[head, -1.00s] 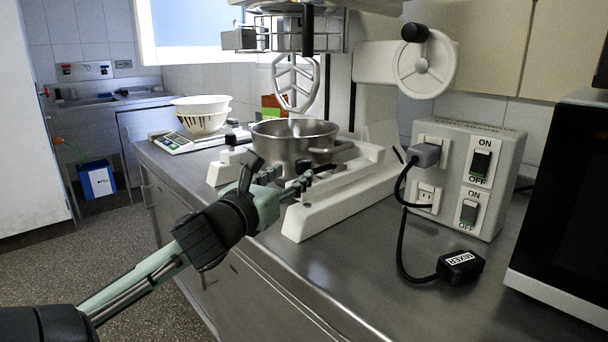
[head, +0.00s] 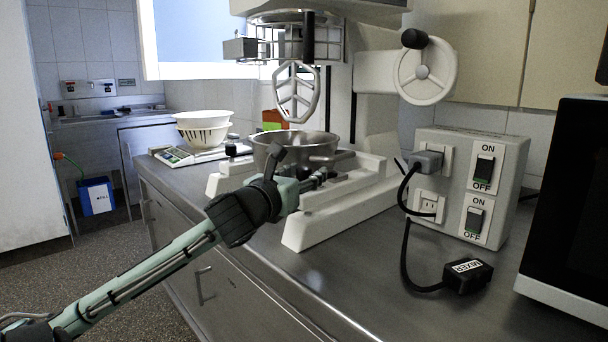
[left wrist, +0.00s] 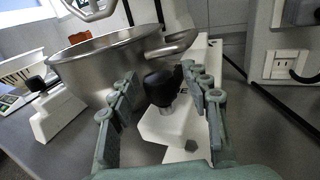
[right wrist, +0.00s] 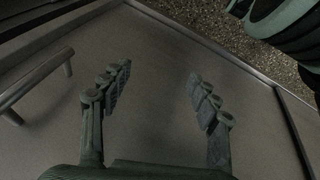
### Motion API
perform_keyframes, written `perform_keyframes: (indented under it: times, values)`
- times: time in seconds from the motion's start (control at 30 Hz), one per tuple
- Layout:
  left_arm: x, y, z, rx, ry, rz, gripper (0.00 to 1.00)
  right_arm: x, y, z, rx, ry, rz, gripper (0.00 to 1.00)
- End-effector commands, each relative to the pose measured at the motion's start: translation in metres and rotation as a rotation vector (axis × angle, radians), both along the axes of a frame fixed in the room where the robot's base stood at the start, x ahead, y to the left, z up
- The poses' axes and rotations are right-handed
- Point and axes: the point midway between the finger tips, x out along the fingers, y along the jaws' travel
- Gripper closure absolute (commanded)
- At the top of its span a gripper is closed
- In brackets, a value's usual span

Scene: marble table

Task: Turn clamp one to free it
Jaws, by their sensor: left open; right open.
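A black-knobbed clamp (left wrist: 161,88) stands on the white mixer base in the left wrist view, between the open fingers of my left gripper (head: 298,172) and apart from them. In the head view the gripper hides this knob. A second black knob (head: 231,150) sits on the far side of the base, also in the left wrist view (left wrist: 36,83). I cannot tell which is clamp one. The steel bowl (head: 318,142) sits between them; its handle (left wrist: 172,46) is just beyond the near knob. My right gripper (right wrist: 160,70) is open and empty by the cabinet front.
The mixer's beater (head: 297,92) hangs above the bowl. A switch box (head: 470,185) with a plugged cord and a black MIXER block (head: 467,275) stand at right.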

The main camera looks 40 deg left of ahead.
Motion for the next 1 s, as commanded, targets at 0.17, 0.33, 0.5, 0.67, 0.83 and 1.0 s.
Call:
perform_keyframes:
  times: [0.17, 0.33, 0.5, 0.67, 0.83, 1.0]
  values:
    - [0.0, 0.0, 0.0, 0.0, 0.0, 0.0, 0.61, 0.0, 0.0, 0.0, 0.0, 0.0, 0.0, 0.39]
    - [0.0, 0.0, 0.0, 0.0, 0.0, 0.0, 0.82, 0.0, 0.0, 0.0, 0.0, 0.0, 0.0, 0.39]
    - [0.0, 0.0, 0.0, 0.0, 0.0, 0.0, 1.0, 0.0, 0.0, 0.0, 0.0, -0.001, 0.0, 0.39]
    - [0.0, 0.0, 0.0, 0.0, 0.0, -0.001, 1.0, 0.0, 0.0, 0.0, 0.0, -0.001, 0.0, 0.39]
    - [0.001, 0.0, 0.0, 0.0, 0.0, -0.004, 1.0, 0.0, 0.0, 0.0, 0.001, -0.001, 0.001, 0.39]
    - [0.01, 0.0, 0.001, 0.002, 0.001, -0.026, 1.0, 0.004, 0.0, -0.002, 0.003, -0.003, 0.003, 0.39]
